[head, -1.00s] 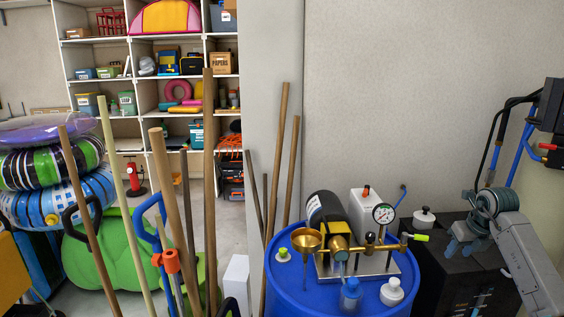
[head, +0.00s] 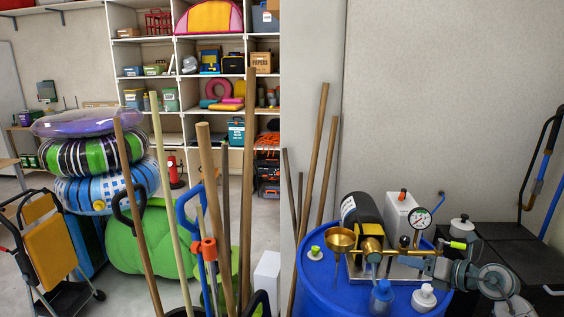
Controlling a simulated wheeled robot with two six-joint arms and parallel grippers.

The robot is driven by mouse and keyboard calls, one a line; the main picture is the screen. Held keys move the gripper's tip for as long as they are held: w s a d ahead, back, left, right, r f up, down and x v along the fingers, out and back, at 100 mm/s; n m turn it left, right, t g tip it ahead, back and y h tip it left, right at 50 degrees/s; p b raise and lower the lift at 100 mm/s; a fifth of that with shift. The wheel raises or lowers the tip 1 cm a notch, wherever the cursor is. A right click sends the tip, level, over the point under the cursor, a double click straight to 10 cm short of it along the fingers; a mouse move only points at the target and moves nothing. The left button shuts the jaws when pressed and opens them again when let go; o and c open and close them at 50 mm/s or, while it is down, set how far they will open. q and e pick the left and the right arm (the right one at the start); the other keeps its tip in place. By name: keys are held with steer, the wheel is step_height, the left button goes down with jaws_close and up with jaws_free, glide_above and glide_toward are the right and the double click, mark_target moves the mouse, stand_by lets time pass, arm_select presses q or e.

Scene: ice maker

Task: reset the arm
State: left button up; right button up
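My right gripper (head: 428,266) comes in from the right on a grey arm. In the picture it lies in front of the right part of the pump assembly, over the blue drum (head: 326,287). Its fingers overlap the brass fittings, so I cannot tell whether it touches them or how wide it is. I see nothing clearly held in it. My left gripper is out of view.
The drum carries a brass funnel (head: 341,239), a black cylinder (head: 361,212), a gauge (head: 419,219) and bottles. Poles stand left of it. Inflatable rings (head: 94,158), a yellow folding cart (head: 45,247) and shelves (head: 143,50) lie farther left. Dark boxes (head: 507,236) stand right.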

steer(key=s+a+r+m+t+h, duration=0.35)
steer(key=s+m+t, duration=0.55)
steer(key=m, duration=0.6)
steer(key=s+d+f+m+g+h, duration=0.2)
steer(key=s+f+m+g+h, duration=0.3)
steer(key=s+f+m, duration=0.3)
steer(key=s+d+f+m+g+h, duration=0.2)
steer(key=s+f+m+g+h, duration=0.25)
steer(key=s+f+m, duration=0.4)
steer(key=s+a+f+m+g+y, duration=0.2)
steer(key=s+a+f+g, duration=0.2)
steer(key=s, duration=0.3)
steer(key=s+a+f+m+g+y, duration=0.2)
steer(key=s+a+f+g, duration=0.25)
steer(key=s, duration=0.35)
steer(key=s+d+f+b+x, duration=0.1)
steer(key=s+x, duration=0.2)
steer(key=x, duration=0.8)
steer(key=s+b+x, duration=0.1)
steer(key=s+x, duration=0.1)
steer(key=x, duration=1)
steer(key=s+d+f+b+x, duration=0.1)
steer(key=s+x, duration=0.2)
steer(key=x, duration=0.8)
steer(key=s+f+g+b, duration=0.1)
steer(key=s+f, duration=1.7)
steer(key=shift+d+f+b, duration=0.35)
steer(key=shift+f+b, duration=0.05)
